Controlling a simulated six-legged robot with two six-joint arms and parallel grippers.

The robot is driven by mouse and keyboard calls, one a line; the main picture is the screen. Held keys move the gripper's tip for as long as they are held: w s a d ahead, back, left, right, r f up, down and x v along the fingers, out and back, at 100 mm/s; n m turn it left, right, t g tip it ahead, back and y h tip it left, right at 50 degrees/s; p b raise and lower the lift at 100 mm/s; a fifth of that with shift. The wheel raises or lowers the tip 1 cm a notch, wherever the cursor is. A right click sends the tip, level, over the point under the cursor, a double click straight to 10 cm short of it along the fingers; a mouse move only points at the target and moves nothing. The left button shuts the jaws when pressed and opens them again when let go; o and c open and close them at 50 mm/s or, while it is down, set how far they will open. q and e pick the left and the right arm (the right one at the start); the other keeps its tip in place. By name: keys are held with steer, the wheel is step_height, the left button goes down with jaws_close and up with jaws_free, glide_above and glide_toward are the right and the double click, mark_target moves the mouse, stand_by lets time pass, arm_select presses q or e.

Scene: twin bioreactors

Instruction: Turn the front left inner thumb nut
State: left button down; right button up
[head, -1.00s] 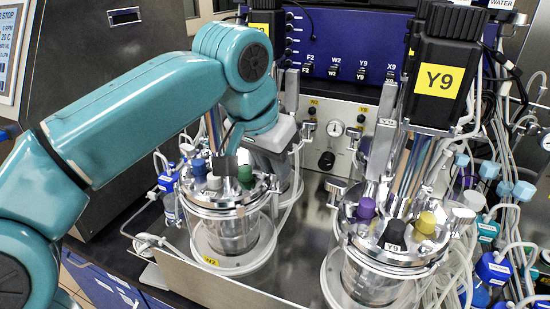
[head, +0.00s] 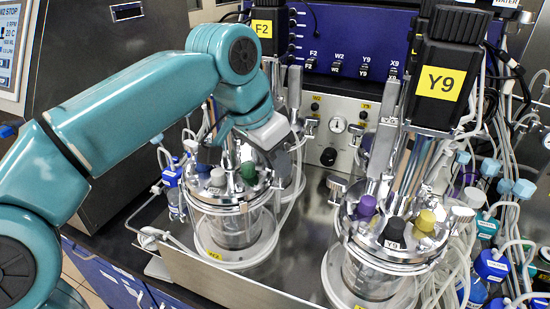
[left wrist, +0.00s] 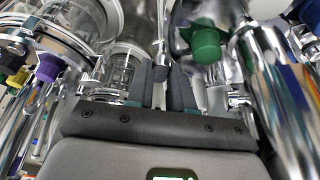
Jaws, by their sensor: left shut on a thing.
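My left gripper (head: 268,135) is at the right rear of the left vessel's lid (head: 228,197), close to the green cap (head: 248,172); its fingertips are hidden in the head view. In the left wrist view, the two dark fingers (left wrist: 161,88) are closed on a small grey metal part, taken as the thumb nut (left wrist: 161,74), mostly hidden between them. The green cap (left wrist: 206,42) is just right of the fingers in that view. My right gripper is not in view.
The right vessel (head: 378,270), with purple, black and yellow caps and a motor labelled Y9 (head: 443,82), stands to the right. Loose tubing and bottles (head: 492,268) crowd the far right. The steel tray (head: 300,230) is bare between the vessels.

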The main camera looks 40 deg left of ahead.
arm_select(q)
steer(key=c, duration=1)
jaws_free()
steer(key=shift+r, duration=0.15)
steer(key=p+v, duration=0.4)
steer(key=v, duration=1.2)
steer(key=shift+s, duration=0.2)
steer(key=shift+a, duration=0.1)
